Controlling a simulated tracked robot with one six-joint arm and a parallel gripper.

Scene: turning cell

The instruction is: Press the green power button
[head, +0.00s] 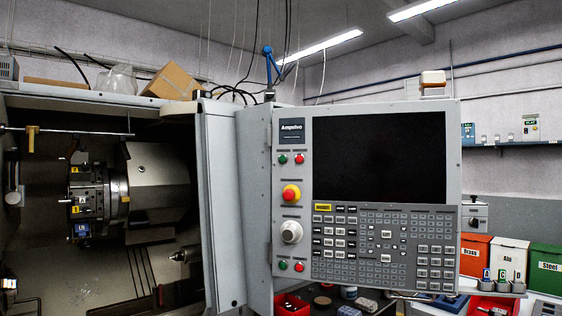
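The control panel (461,150) of the lathe faces me, with a dark screen (380,158). Two green buttons are on its left strip. The upper green button (283,159) sits below the Ampelvo label, with a red button (299,159) to its right. The lower green button (283,265) sits near the bottom, with another red button (299,267) to its right. The labels are too small to read, so I cannot tell which green one is the power button. My gripper is not in view.
Between the button pairs are a red emergency stop (291,193) on yellow and a white round knob (291,232). The lathe's open chamber with its turret (97,195) is at left. Bins marked Brass (474,258), Alu (508,257) and Steel (547,264) stand at right.

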